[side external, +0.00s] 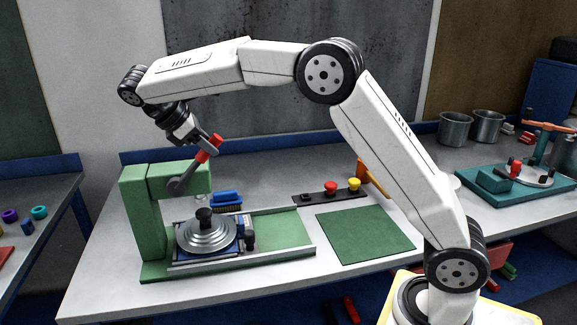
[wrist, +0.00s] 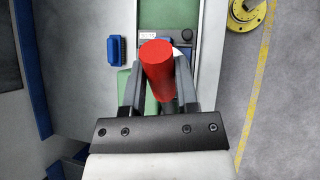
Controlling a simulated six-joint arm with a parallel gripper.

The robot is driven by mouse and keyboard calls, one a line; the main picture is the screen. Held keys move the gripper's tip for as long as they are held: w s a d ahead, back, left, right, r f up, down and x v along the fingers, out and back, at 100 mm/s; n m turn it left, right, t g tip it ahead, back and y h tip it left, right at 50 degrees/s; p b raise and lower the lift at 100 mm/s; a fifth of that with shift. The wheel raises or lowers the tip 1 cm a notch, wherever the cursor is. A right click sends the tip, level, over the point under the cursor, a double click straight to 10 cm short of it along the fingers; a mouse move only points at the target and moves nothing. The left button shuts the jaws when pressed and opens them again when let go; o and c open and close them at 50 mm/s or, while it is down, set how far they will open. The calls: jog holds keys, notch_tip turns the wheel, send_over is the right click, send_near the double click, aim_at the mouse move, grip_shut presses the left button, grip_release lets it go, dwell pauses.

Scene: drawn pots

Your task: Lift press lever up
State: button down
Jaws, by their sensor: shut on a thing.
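A green press (side external: 146,212) stands at the left of the bench. Its grey lever (side external: 186,176) slopes up and to the right from a pivot on the press head and ends in a red handle (side external: 209,148). My gripper (side external: 214,140) is shut on the red handle. In the wrist view the red handle (wrist: 157,68) sits between the two fingers of my gripper (wrist: 159,80). Below the press head, a stepped grey metal disc with a dark knob (side external: 206,232) sits on a blue carriage between rails.
A blue brush (side external: 226,199) lies behind the carriage, and also shows in the wrist view (wrist: 116,49). A black strip with red and yellow buttons (side external: 330,190) and a green mat (side external: 365,235) lie to the right. Metal pots (side external: 455,129) and a teal fixture (side external: 500,185) stand at far right.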

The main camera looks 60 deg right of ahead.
jog(key=shift+w+a+r+g+h, duration=0.3)
jog(key=shift+a+r, duration=0.05)
dwell(0.4)
jog(key=shift+c, duration=1.8)
grip_release()
jog(key=shift+d, duration=0.1)
